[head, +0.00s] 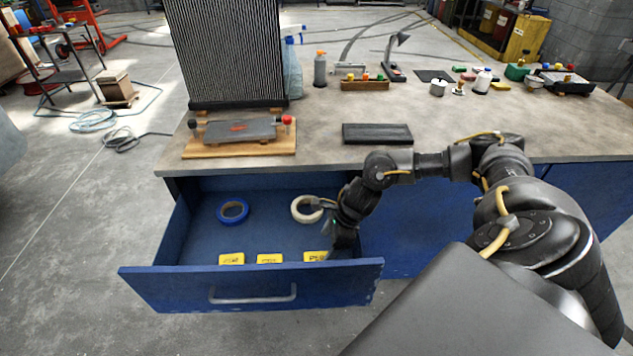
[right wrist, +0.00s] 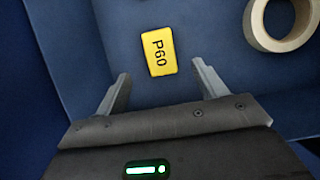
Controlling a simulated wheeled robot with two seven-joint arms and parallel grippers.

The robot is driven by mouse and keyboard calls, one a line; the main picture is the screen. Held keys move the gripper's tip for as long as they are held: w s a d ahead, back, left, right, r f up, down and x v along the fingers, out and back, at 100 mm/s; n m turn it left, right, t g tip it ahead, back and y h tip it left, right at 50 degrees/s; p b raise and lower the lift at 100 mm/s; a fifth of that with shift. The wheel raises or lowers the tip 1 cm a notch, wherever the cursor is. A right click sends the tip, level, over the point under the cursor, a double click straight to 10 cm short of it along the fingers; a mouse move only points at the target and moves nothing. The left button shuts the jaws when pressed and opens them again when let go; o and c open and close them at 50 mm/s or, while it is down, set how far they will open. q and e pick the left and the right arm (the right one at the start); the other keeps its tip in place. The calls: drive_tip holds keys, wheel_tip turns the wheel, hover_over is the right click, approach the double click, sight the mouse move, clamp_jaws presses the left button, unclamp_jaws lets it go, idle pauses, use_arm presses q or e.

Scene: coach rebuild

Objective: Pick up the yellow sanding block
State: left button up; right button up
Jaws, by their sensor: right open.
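Three yellow sanding blocks lie in a row along the front wall of the open blue drawer (head: 252,286): a left block (head: 231,259), a middle block (head: 270,259) and a right block (head: 315,256). In the right wrist view a single yellow block (right wrist: 158,51) marked P60 lies flat on the drawer floor, just beyond my open fingers. My right gripper (head: 343,243) reaches down into the drawer's right side, beside the right block; it also shows in the right wrist view (right wrist: 160,80), with nothing between its fingers. My left gripper is not in view.
A blue tape roll (head: 233,219) and a cream tape roll (head: 298,213) lie farther back in the drawer. The workbench (head: 340,110) overhangs the drawer's rear, with a black tray (head: 377,134) near its edge. The drawer's middle floor is clear.

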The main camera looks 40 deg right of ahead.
sight(318, 258)
drive_tip(key=shift+p+x, duration=0.75)
drive_tip(key=shift+x, duration=3.15)
drive_tip(key=shift+s+d, duration=0.15)
drive_tip(key=c, duration=1.1)
